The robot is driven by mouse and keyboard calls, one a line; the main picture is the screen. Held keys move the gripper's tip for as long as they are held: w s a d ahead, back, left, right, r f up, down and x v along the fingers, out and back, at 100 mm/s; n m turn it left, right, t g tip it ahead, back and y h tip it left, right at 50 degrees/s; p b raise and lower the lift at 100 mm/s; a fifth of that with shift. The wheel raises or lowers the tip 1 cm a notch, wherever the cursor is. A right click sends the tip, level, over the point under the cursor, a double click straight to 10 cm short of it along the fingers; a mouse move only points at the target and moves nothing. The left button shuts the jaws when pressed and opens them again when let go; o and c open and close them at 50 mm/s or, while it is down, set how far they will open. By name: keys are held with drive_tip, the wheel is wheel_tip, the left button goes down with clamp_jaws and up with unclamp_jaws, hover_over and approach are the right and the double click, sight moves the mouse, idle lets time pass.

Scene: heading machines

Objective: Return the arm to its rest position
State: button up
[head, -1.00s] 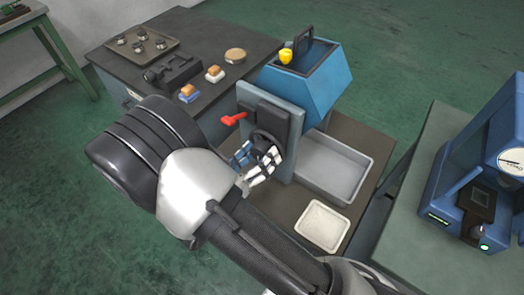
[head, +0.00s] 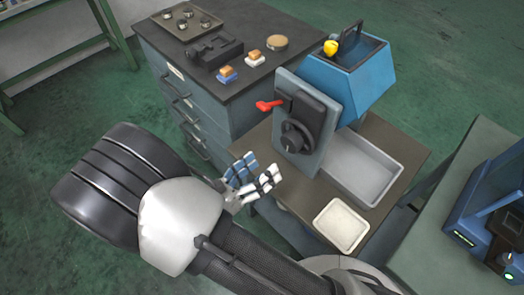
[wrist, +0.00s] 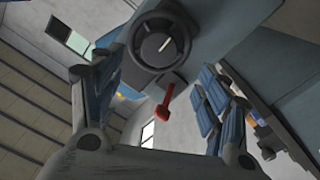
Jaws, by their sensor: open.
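My gripper (head: 254,178) is open and empty in the head view, in front of and to the left of the blue machine (head: 345,80). It is apart from the machine's black dial (head: 296,137) and red lever (head: 268,105). In the wrist view, my gripper's two fingers (wrist: 158,100) stand wide apart. The dial (wrist: 157,42) and red lever (wrist: 165,100) show beyond and between them. Part of the bench under my arm is hidden.
A grey tray (head: 392,190) and a small white tray (head: 341,226) lie on the machine's bench. A dark cabinet (head: 225,90) with blocks and a tray stands behind left. Another blue machine (head: 480,205) is at right. Green floor (head: 60,110) is free at left.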

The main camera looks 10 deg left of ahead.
drive_tip(key=s+d+r+m+g+y, duration=0.1)
drive_tip(key=s+d+r+g, duration=0.1)
drive_tip(key=d+r+g, duration=0.4)
drive_tip(key=s+d+r+m+g, duration=0.1)
drive_tip(key=s+d+r+g, duration=0.15)
drive_tip(key=d+g, duration=0.65)
drive_tip(key=s+d+r+n+t+y, duration=0.4)
drive_tip(key=r+y, duration=0.4)
drive_tip(key=y, duration=0.2)
drive_tip(key=shift+s+d+r+t, duration=0.3)
drive_tip(key=shift+s+d+t, duration=0.15)
drive_tip(key=shift+s+t, duration=0.5)
